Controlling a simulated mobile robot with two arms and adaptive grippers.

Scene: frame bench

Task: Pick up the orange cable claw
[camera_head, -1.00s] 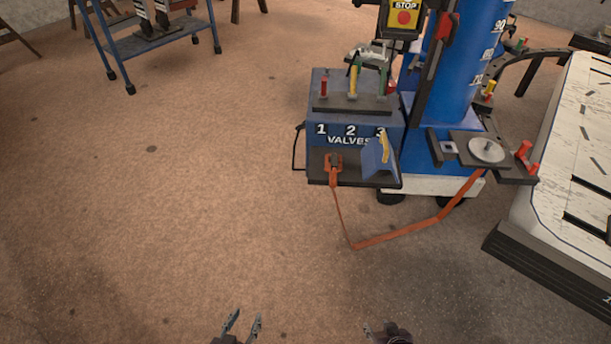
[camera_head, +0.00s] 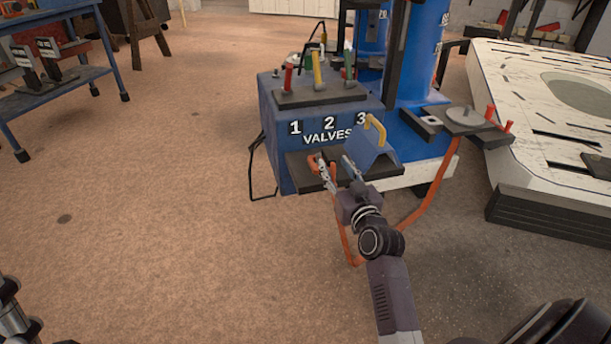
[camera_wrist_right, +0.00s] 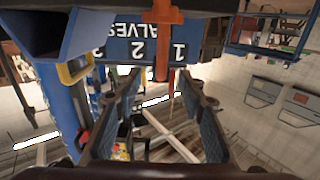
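The orange cable claw (camera_head: 314,163) sits at the left end of the dark shelf on the front of the blue valve unit, partly hidden by my right gripper. My right gripper (camera_head: 338,174) is open at the shelf, one finger close to the claw and the other by the blue angled holder. In the right wrist view, the orange claw (camera_wrist_right: 168,38) hangs from the top, between the lines of the two open fingers (camera_wrist_right: 163,88). I cannot tell whether they touch. My left gripper's fingers are out of view; only an arm part shows at the lower left.
The blue holder with a yellow handle (camera_head: 375,132) stands right of the claw. The orange cable (camera_head: 436,190) loops down behind my right arm to the side plate (camera_head: 466,119). A white slotted table (camera_head: 510,75) is at right.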

